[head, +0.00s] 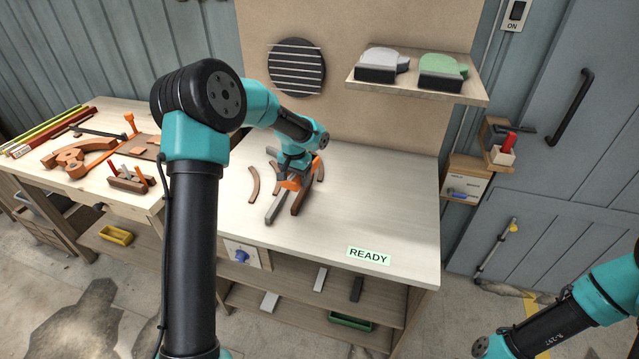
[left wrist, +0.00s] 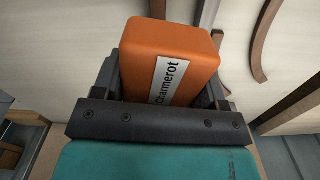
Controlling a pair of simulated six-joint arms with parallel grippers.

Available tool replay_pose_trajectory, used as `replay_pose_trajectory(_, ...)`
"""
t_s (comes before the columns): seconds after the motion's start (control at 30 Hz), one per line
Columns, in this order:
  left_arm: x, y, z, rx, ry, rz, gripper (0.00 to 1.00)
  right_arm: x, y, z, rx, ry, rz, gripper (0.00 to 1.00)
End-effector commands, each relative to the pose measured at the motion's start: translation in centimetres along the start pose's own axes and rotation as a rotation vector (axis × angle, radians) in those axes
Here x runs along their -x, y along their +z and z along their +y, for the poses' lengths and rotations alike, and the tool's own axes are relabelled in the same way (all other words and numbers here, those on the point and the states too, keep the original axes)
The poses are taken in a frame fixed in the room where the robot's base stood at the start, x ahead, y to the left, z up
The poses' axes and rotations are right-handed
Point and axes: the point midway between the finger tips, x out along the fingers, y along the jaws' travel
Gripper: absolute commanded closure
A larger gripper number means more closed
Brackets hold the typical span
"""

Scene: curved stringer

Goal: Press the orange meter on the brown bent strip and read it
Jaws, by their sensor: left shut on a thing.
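The orange meter (left wrist: 195,42) is a rounded block with a white label reading "Charmerot". It fills the middle of the left wrist view between the jaws of my left gripper (left wrist: 165,85), which is shut on it. In the head view, my left gripper (head: 293,181) is low over the workbench among the strips. A brown bent strip (head: 254,185) lies on the bench left of the gripper. Another brown curved strip (left wrist: 258,40) shows in the left wrist view, right of the meter and apart from it. The meter's far end and any contact there are hidden.
A grey bar (head: 279,207) and a dark brown piece (head: 300,198) lie beside the gripper. A READY sign (head: 369,256) is at the bench's front edge. The bench's right half is clear. A shelf (head: 420,88) hangs above at the back.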

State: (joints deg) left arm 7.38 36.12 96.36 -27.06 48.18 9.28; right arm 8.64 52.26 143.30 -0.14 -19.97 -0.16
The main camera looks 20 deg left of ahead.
Motion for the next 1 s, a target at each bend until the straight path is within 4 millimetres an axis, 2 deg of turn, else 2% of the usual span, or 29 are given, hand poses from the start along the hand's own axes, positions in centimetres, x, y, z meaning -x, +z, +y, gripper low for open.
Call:
replay_pose_trajectory(0.03, -0.1, 0.0, -0.9, 0.012, -0.001, 0.001, 0.62, 0.0, 0.0, 0.0, 0.001, 0.000, 0.000, 0.00)
replay_pose_trajectory(0.13, -0.1, 0.0, -1.5, 0.019, -0.001, 0.001, 0.62, 0.0, 0.0, 0.0, 0.001, 0.000, 0.000, 0.00)
replay_pose_trajectory(0.57, -0.3, 0.0, -1.4, 0.019, -0.001, 0.001, 0.62, 0.0, 0.0, 0.0, 0.001, 0.000, 0.000, 0.00)
replay_pose_trajectory(0.77, -1.4, 0.0, -1.4, 0.020, -0.001, 0.000, 0.62, 0.0, 0.0, 0.0, 0.001, 0.000, 0.000, 0.00)
replay_pose_trajectory(1.0, -3.6, 0.0, -1.4, 0.018, -0.001, -0.001, 0.62, 0.0, 0.0, 0.0, 0.001, 0.000, 0.000, 0.00)
